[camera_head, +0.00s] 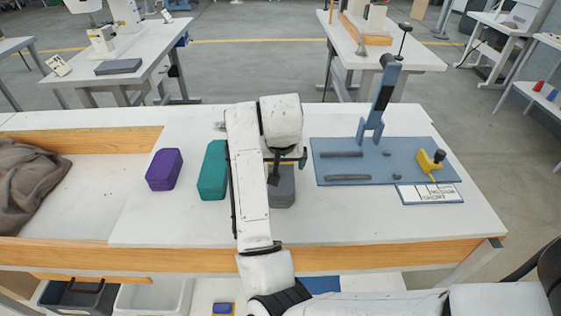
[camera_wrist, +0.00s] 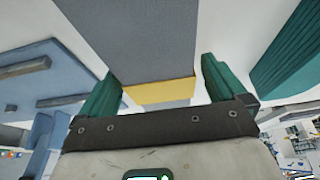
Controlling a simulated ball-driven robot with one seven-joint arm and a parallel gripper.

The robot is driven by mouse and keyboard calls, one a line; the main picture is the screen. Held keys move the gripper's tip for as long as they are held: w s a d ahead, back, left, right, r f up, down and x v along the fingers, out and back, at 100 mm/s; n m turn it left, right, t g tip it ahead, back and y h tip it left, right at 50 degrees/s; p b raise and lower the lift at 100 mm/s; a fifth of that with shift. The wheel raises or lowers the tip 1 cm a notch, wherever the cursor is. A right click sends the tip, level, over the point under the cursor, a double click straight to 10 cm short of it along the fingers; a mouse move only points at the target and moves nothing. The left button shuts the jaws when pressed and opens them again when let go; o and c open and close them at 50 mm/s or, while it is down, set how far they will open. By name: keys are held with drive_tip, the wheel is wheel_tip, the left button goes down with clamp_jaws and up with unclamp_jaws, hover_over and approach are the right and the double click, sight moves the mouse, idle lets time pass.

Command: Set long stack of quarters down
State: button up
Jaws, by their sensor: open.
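A grey stack (camera_head: 283,192) rests on the white tabletop, partly hidden in the head view by my arm and gripper. In the wrist view the grey stack (camera_wrist: 135,35) is a long block with a yellow band (camera_wrist: 160,91) at its near end. My gripper (camera_head: 287,160) is at the far end of this stack. In the wrist view its two teal fingers (camera_wrist: 158,85) are apart, one on each side of the block's end, with a small gap at the right finger. A teal stack (camera_head: 212,172) and a purple stack (camera_head: 164,170) stand to the left.
A blue mat (camera_head: 330,172) at the right holds grey bars, a blue upright fixture (camera_head: 376,105) and a yellow tool (camera_head: 430,163). A white label card (camera_head: 445,194) lies before it. Bare tabletop lies before the stacks.

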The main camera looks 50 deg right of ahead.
drive_tip(key=p+v, duration=0.2)
drive_tip(key=v, duration=1)
drive_tip(key=shift+r, duration=0.15)
drive_tip(key=shift+a, duration=0.1)
